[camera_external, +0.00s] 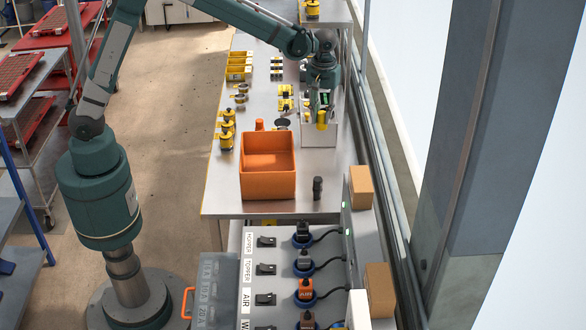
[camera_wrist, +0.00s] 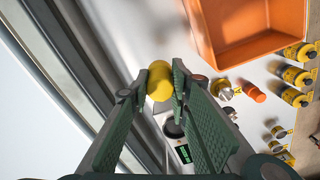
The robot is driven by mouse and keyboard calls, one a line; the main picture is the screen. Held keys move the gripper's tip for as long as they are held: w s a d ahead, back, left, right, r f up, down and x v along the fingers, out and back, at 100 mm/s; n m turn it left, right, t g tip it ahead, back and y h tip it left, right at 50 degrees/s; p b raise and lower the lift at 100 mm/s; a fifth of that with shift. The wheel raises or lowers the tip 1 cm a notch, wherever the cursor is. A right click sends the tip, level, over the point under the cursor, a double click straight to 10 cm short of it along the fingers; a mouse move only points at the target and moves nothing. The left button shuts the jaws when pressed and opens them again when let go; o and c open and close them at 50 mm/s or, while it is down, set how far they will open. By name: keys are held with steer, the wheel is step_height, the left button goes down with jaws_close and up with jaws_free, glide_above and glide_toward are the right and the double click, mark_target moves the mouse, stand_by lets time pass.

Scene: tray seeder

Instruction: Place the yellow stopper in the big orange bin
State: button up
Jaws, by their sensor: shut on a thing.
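The yellow stopper (camera_wrist: 160,81) is a rounded cylinder between the fingertips of my gripper (camera_wrist: 155,88) in the wrist view. My gripper is shut on it and holds it above the bench. In the external view the stopper (camera_external: 321,119) shows below my gripper (camera_external: 322,108), over the right side of the bench. The big orange bin (camera_external: 267,187) is an open box near the front of the bench, to the left of and nearer the camera than my gripper. It also shows at the top right of the wrist view (camera_wrist: 301,40). Its visible inside looks empty.
A small orange piece (camera_external: 259,125) stands just behind the bin. Several yellow-and-black pieces (camera_external: 226,130) stand along the bench's left edge. A dark upright object (camera_external: 317,188) stands right of the bin. A grey box (camera_external: 333,130) is beside my gripper. A rail borders the right side.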

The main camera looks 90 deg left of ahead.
steer(key=s+d+n, duration=0.1)
steer(key=s+n, duration=0.1)
steer(key=s, duration=1.6)
glide_above(268, 164)
steer(key=shift+f, duration=2.4)
steer(key=shift+f+b, duration=0.25)
steer(key=shift+b, duration=0.1)
steer(key=shift+f, duration=0.1)
steer(key=shift+f+b, duration=0.3)
steer(key=shift+f, duration=2.5)
steer(key=shift+f, duration=0.1)
steer(key=shift+f, duration=1.95)
steer(key=shift+f+b, duration=0.15)
steer(key=shift+b, duration=0.15)
